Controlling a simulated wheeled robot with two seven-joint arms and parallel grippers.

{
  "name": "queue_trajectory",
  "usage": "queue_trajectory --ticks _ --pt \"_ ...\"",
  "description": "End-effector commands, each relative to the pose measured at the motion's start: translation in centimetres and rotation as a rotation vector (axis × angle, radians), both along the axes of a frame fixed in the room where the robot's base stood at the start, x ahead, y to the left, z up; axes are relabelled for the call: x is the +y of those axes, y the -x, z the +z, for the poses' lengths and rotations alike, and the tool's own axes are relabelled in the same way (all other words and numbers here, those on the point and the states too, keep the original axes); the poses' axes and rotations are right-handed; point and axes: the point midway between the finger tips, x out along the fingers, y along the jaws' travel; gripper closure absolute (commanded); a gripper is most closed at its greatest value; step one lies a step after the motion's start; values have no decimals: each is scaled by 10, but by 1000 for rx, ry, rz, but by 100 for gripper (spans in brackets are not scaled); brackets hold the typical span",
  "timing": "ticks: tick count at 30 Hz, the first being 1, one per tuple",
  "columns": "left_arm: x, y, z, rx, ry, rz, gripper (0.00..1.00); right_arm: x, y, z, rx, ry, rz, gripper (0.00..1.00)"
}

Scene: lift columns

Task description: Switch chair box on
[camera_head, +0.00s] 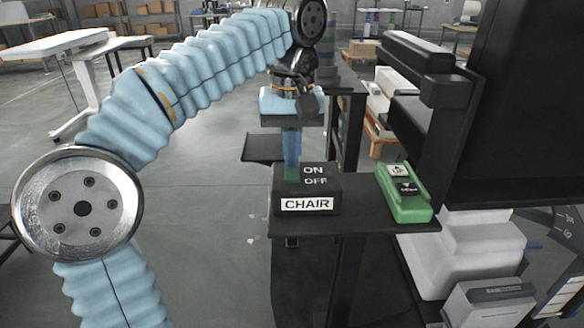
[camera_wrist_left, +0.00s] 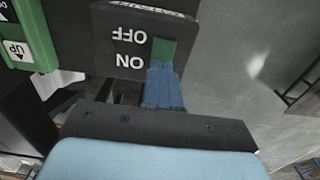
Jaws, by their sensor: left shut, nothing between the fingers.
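The chair box (camera_head: 307,204) is a dark box with a white CHAIR label on its front and the words ON and OFF on top. It also shows upside down in the wrist view (camera_wrist_left: 108,43). A green switch (camera_wrist_left: 165,50) sits beside the words, level with OFF in the wrist view. My left gripper (camera_head: 291,163) is shut and empty, its blue fingers pointing down at the switch. Its fingertips (camera_wrist_left: 163,66) are at the ON side of the green part, at or very near it; contact is unclear. They hide some of the switch. My right gripper is not in view.
The box stands on a small black shelf (camera_head: 350,222). A green control box (camera_head: 404,208) with arrow buttons is to its right. A large black screen (camera_head: 530,110) rises at the right. White and grey boxes (camera_head: 465,250) stand below. Open floor lies left.

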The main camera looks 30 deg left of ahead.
Motion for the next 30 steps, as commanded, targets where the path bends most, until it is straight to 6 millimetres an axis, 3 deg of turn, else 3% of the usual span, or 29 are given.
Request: queue_trajectory --ticks 1,6,13,21,30 --pt "0 0 10 -1 -1 0 100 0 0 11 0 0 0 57" --pt "0 0 25 -1 -1 0 100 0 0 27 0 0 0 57" --pt "0 0 45 -1 0 0 100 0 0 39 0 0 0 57" --pt "0 -1 62 -3 -1 -1 100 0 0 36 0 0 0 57" --pt "0 0 65 -2 0 0 100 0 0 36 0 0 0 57"
